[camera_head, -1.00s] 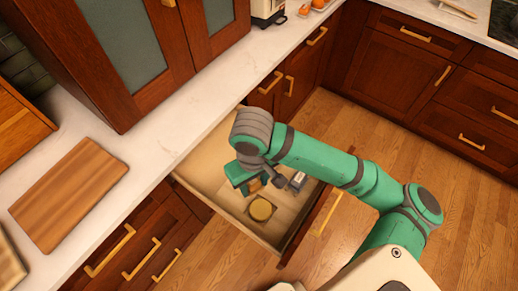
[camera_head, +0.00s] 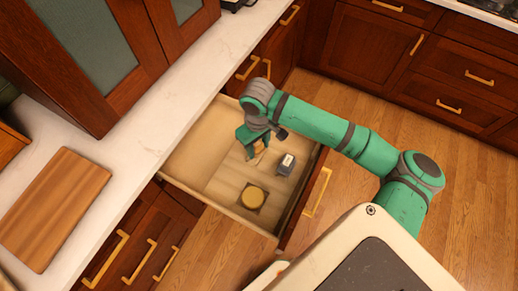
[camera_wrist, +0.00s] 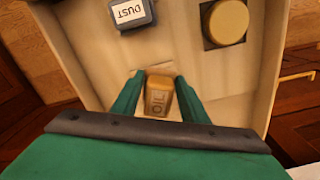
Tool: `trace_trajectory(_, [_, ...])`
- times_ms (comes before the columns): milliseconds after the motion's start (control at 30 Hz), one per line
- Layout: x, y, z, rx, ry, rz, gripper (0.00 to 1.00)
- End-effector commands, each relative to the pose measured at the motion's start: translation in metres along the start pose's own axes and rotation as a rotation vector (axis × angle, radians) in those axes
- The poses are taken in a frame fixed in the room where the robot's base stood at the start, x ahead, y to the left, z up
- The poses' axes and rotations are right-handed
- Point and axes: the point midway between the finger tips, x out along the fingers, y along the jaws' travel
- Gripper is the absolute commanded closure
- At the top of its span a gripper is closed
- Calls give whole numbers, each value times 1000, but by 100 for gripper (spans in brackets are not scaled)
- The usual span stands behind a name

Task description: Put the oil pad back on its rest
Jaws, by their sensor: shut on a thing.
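The oil pad (camera_wrist: 159,97) is a tan block marked OIL. In the wrist view it sits between the two green fingers of my gripper (camera_wrist: 158,84), which is shut on it. In the head view my gripper (camera_head: 259,148) reaches down into the open drawer (camera_head: 217,205), with a bit of the tan pad (camera_head: 259,146) showing below it. A pale square patch shows on the drawer floor just beyond the pad in the wrist view. I cannot tell whether the pad touches the floor or whether that patch is its rest.
A grey block labelled DUST (camera_wrist: 131,12) stands in the drawer, also seen in the head view (camera_head: 286,164). A round yellow tin (camera_head: 252,196) sits on a dark square (camera_wrist: 209,36). A cutting board (camera_head: 55,208) lies on the counter (camera_head: 150,135).

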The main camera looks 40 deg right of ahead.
Motion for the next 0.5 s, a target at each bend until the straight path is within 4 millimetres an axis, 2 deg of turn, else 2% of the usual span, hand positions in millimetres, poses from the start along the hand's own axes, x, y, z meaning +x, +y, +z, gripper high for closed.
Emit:
trace_trajectory(267, [15, 11, -6, 0, -1, 1, 81])
trace_trajectory(500, [44, 11, -6, -1, 0, 1, 81])
